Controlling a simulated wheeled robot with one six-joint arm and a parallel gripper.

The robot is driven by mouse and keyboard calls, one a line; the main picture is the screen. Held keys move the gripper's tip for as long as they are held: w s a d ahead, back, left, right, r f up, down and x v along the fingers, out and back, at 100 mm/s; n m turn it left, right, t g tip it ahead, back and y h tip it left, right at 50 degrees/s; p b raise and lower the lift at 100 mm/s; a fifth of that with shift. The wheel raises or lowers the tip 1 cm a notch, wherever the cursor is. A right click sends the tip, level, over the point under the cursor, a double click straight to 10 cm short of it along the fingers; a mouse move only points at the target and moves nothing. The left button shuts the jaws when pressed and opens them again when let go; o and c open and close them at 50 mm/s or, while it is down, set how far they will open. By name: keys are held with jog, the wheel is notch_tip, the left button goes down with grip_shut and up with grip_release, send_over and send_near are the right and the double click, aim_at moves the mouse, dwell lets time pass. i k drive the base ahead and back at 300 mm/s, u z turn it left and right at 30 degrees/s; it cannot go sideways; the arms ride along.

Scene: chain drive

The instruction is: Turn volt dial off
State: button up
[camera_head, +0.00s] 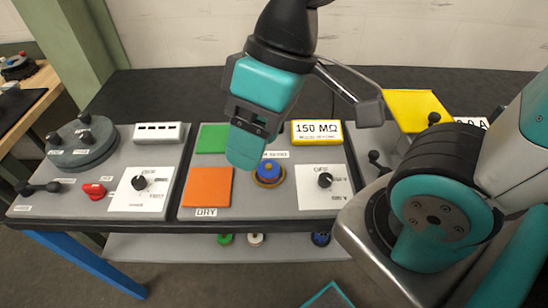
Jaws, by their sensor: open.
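Two black dials with white plates and "OFF" markings show: a left dial (139,182) on the left panel and a right dial (325,180) on the middle panel. The smaller print is too small to tell which is the volt dial. The right dial's pointer position is unclear, and so is the left's. My gripper (244,155) hangs over the middle panel, left of the right dial and apart from both dials. It is open and holds nothing visible. Its teal end hides part of the panel between the green and orange squares and the blue button.
A blue button (269,172) in a yellow ring sits between my gripper and the right dial. A yellow display (317,132) reads 150 MΩ. An orange square (208,187), a green square (212,138) and a red knob (95,191) lie leftward. My arm covers much of the right panel.

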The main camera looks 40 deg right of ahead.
aim_at(324, 180)
jog(key=z, duration=1.3)
jog(key=k, duration=1.05)
jog(key=u, duration=1.25)
jog(key=i, duration=0.5)
jog(key=z, duration=0.05)
